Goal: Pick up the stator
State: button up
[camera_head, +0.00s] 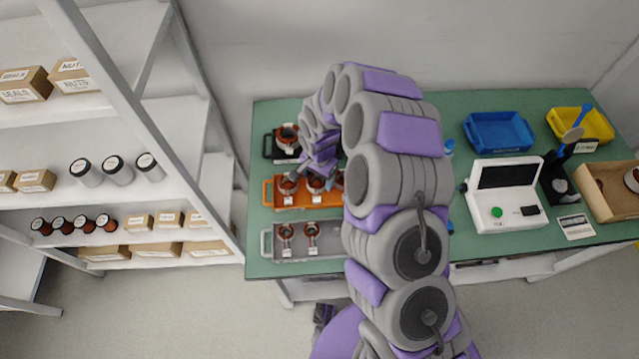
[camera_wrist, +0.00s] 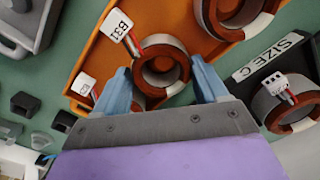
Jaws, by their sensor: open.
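My gripper (camera_wrist: 162,86) is open in the wrist view. Its two blue fingers stand on either side of a copper-brown ring stator (camera_wrist: 183,63) tagged B31, with no clear sign of contact. This stator is in the orange tray (camera_wrist: 95,52). Another stator (camera_wrist: 236,28) lies further up in the same tray, and a small white tag shows by the left finger, its stator mostly hidden. In the head view my gripper (camera_head: 322,158) is over the orange tray (camera_head: 275,203), partly hiding its stators (camera_head: 289,185).
A black tray (camera_head: 268,148) with a stator lies behind, and a grey tray (camera_head: 268,250) with stators in front. In the wrist view a SIZE C label (camera_wrist: 268,58) and another stator (camera_wrist: 288,100) are close on the right. A white tester (camera_head: 505,205) and blue bin (camera_head: 498,130) stand right.

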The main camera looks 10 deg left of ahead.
jog(key=shift+s+a+f, duration=0.5)
jog(key=shift+s+f, duration=0.1)
jog(key=shift+w+a+f, duration=0.15)
jog(key=shift+w+f, duration=0.05)
jog(key=shift+f, duration=0.05)
jog(key=shift+c, duration=0.5)
jog(key=shift+w+a+r, duration=0.15)
jog(key=shift+w, duration=0.05)
jog(key=c, duration=0.5)
jog(key=shift+w+d, duration=0.2)
jog(key=c, duration=0.3)
jog(key=shift+r, duration=0.15)
jog(key=shift+c, duration=0.2)
